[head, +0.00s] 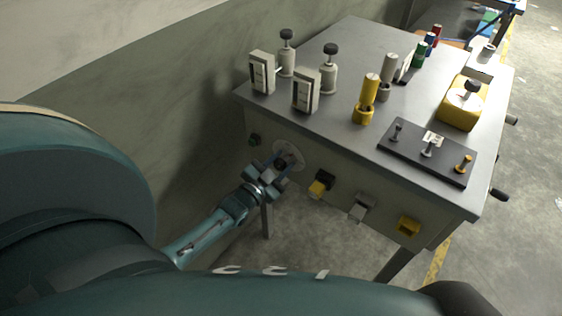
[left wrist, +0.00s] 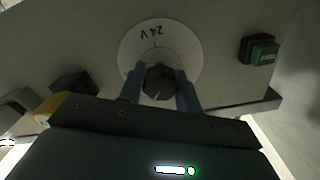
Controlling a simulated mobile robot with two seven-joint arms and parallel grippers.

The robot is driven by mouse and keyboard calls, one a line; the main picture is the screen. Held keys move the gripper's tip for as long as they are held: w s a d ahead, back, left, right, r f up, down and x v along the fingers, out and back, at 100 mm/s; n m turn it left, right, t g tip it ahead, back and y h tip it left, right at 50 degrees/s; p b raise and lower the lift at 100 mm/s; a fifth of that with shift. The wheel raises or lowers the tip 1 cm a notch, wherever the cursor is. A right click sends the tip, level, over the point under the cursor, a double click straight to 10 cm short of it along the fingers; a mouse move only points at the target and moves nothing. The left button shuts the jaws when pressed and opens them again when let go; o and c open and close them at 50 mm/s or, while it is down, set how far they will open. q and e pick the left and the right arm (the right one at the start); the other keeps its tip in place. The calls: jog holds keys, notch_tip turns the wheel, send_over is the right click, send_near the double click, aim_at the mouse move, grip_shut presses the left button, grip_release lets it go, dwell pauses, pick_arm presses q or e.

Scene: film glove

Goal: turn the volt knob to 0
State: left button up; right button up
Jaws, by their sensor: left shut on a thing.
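The volt knob (left wrist: 159,82) is a dark faceted knob on a round pale dial plate (left wrist: 160,45) marked "24 V" in the left wrist view. The lettering appears upside down there. My left gripper (left wrist: 160,90) has its two blue fingers on either side of the knob and is shut on it. In the head view, my left gripper (head: 274,166) is at the front panel of the grey table, against the dial plate (head: 289,150). The fingers and the knob partly hide the plate in this view. My right gripper is not in view.
A green button (left wrist: 259,51) sits beside the dial. A yellow-and-black switch (head: 321,184), a grey box (head: 362,207) and a yellow box (head: 409,226) line the panel to the right. The table top (head: 350,60) carries gauges, posts and a yellow case (head: 463,103).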

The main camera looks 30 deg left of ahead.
pick_arm(q)
jog(key=shift+n, duration=0.9)
jog(key=n, duration=0.3)
jog(key=shift+a+n, duration=0.1)
jog(key=shift+n, duration=1.3)
jog(key=o, duration=1)
jog(key=shift+c, duration=0.2)
